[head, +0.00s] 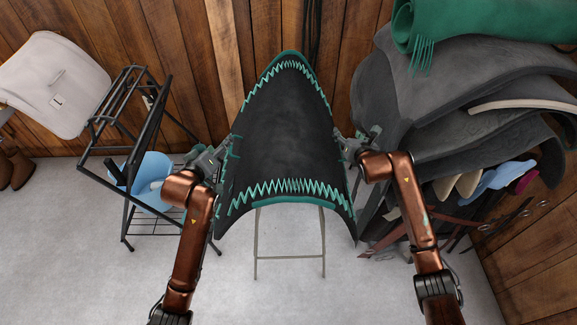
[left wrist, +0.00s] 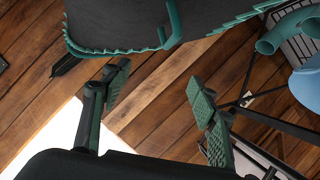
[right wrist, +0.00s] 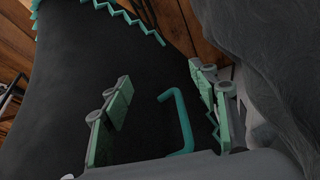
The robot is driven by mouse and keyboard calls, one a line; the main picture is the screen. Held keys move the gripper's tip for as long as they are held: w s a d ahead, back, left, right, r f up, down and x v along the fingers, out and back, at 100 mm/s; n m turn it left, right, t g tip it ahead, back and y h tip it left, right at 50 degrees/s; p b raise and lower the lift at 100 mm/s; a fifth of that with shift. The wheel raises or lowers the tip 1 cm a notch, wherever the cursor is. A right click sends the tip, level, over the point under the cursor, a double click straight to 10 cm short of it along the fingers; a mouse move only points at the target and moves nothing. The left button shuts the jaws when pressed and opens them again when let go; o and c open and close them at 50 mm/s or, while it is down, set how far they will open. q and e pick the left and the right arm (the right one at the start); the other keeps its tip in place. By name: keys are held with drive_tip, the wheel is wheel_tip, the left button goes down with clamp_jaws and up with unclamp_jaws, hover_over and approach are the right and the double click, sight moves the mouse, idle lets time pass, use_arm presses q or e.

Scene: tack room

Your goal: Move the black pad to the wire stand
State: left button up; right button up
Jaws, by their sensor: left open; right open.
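The black pad (head: 285,130) with teal zigzag trim is draped over a support with thin metal legs in the middle of the head view. The black wire stand (head: 133,110) is to its left. My left gripper (head: 222,155) is open at the pad's left edge; in the left wrist view its jaws (left wrist: 160,95) are empty, below the pad's edge and a teal handle (left wrist: 173,25). My right gripper (head: 345,145) is open at the pad's right edge. In the right wrist view a teal handle (right wrist: 185,125) shows between its jaws (right wrist: 165,115), not clasped.
A light blue bucket (head: 152,178) sits in the wire stand's lower part. A pale pad (head: 55,80) is at far left. Dark saddles (head: 430,100) and a rolled green blanket (head: 490,25) crowd the right. The grey floor (head: 80,270) is clear in front.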

drive_tip(key=v, duration=0.9)
drive_tip(key=shift+s, duration=0.25)
drive_tip(key=shift+r, duration=0.1)
